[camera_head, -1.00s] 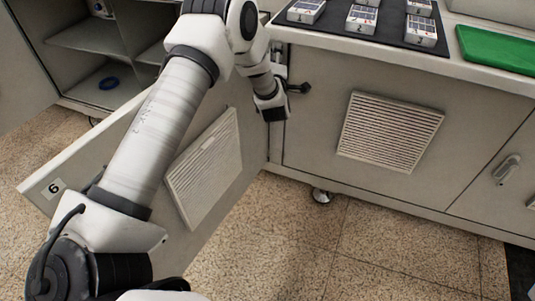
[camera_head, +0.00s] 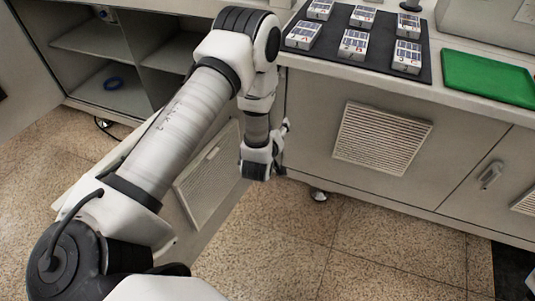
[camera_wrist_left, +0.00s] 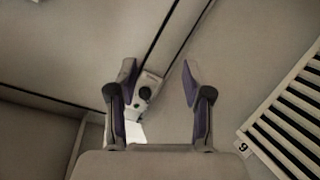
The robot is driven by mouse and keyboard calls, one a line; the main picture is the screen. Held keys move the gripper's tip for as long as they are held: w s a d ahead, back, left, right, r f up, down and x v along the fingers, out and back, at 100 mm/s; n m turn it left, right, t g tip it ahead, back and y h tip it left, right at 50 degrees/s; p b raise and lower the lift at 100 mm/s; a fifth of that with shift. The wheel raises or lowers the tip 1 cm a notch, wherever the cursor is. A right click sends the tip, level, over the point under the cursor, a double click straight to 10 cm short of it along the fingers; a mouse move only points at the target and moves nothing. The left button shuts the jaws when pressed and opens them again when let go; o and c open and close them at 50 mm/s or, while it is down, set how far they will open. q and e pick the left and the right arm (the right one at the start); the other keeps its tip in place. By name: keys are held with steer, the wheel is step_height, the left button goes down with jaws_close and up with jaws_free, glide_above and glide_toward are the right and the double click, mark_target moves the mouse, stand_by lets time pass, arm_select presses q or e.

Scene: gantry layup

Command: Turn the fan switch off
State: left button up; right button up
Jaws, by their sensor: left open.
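I cannot pick out a fan switch for certain in either view. My left gripper (camera_wrist_left: 158,76) is open in the left wrist view, with its two purple-lined fingers apart. Between and beyond them is a pale fitting with a black round knob (camera_wrist_left: 145,93), near a dark seam between grey panels. I cannot tell what this fitting is, or that the fingers touch it. In the head view my left arm reaches to the cabinet front below the counter edge, and its gripper is mostly hidden there. My right gripper is not in view.
An open cabinet door with a louvred vent (camera_head: 210,172) stands behind my left arm. A dark mat (camera_head: 335,52) with several labelled boxes and a green tray (camera_head: 488,78) lie on the counter. The floor in front is clear.

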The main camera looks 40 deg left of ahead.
arm_select(q)
steer(key=s+d+f+m+g+h+p, duration=0.1)
steer(key=s+d+f+m+g+p, duration=0.1)
steer(key=s, duration=0.4)
steer(key=s+d+f+m+g+h+p, duration=0.2)
steer(key=s+d+g+p, duration=0.1)
steer(key=s, duration=0.4)
steer(key=shift+d+m+g, duration=0.3)
steer(key=shift+d+g, duration=0.05)
steer(key=shift+g, duration=0.15)
steer(key=shift+w+r+p, duration=0.1)
steer(key=shift+p, duration=0.25)
steer(key=s+d+r+m+g+p, duration=0.1)
steer(key=s+g+p, duration=0.1)
steer(key=s, duration=0.5)
steer(key=s+d+r+m+g+h+p, duration=0.1)
steer(key=s+d+r+m+g+p, duration=0.1)
steer(key=s, duration=0.5)
steer(key=s+d+r+m+g+h+p, duration=0.1)
steer(key=s+g+p, duration=0.2)
steer(key=s, duration=0.4)
steer(key=shift+s+d+r+m+g+p, duration=0.15)
steer(key=shift+d+r+m+g+p, duration=0.15)
steer(key=shift+m+g+p, duration=0.1)
